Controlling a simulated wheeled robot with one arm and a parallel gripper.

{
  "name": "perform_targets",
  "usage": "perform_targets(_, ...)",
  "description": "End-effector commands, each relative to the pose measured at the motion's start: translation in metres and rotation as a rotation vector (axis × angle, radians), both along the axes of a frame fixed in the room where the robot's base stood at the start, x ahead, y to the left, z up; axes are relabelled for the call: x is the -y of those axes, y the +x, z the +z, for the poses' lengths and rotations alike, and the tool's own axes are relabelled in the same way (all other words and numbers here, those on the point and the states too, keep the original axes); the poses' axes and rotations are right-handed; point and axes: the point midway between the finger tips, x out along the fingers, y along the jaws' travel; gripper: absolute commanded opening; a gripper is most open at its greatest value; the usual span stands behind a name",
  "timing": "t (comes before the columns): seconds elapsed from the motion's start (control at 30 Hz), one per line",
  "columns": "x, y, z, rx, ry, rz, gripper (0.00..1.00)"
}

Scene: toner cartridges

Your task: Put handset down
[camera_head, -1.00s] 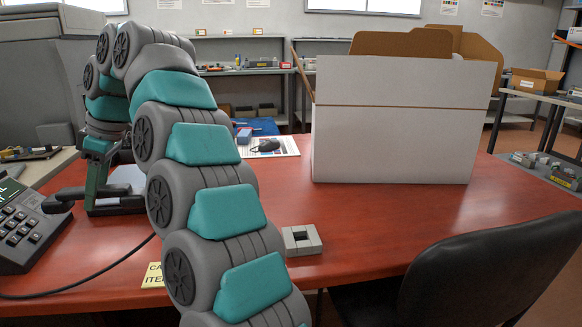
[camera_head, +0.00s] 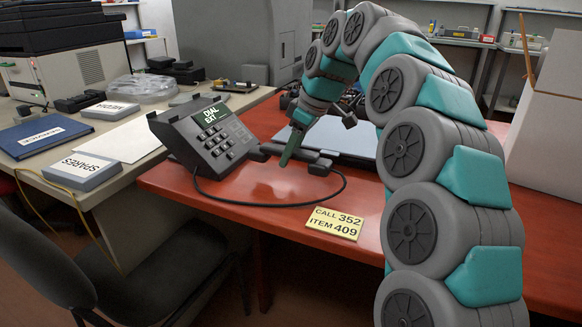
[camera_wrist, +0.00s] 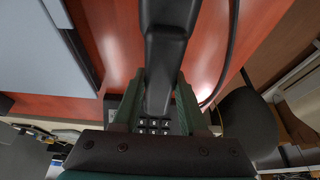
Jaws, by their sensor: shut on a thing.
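The dark desk phone (camera_head: 205,135) stands at the left end of the red desk, with a lit screen reading "DIAL EXT". Its keypad (camera_wrist: 153,126) shows in the wrist view beyond the handset. The black handset (camera_head: 317,166) is off the phone body, just to its right, and the cord loops from it over the desk. My gripper (camera_head: 290,150) is shut on the handset. In the wrist view the handset (camera_wrist: 165,55) lies between the two green fingers of my gripper (camera_wrist: 162,88). I cannot tell whether the handset touches the desk.
A yellow card (camera_head: 335,223) reading "CALL 352 ITEM 409" lies at the desk's front edge. A laptop-like grey slab (camera_head: 345,138) lies behind the handset. A white box (camera_head: 550,130) stands at right. A side table holds labelled boxes (camera_head: 83,171) and a blue folder (camera_head: 42,136).

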Motion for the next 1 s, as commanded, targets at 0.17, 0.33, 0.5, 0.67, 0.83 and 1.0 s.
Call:
perform_targets(0.17, 0.000, -0.001, -0.006, -0.001, -0.001, 0.000, 0.00)
perform_targets(0.33, 0.000, -0.001, -0.022, -0.001, 0.001, 0.002, 0.00)
perform_targets(0.5, 0.000, -0.001, -0.038, 0.001, 0.001, 0.001, 0.00)
perform_targets(0.67, 0.000, -0.001, -0.039, 0.003, 0.001, 0.000, 0.00)
perform_targets(0.83, 0.000, -0.001, -0.041, 0.002, 0.000, 0.001, 0.00)
perform_targets(1.0, 0.000, 0.000, -0.041, 0.002, 0.000, 0.001, 0.56)
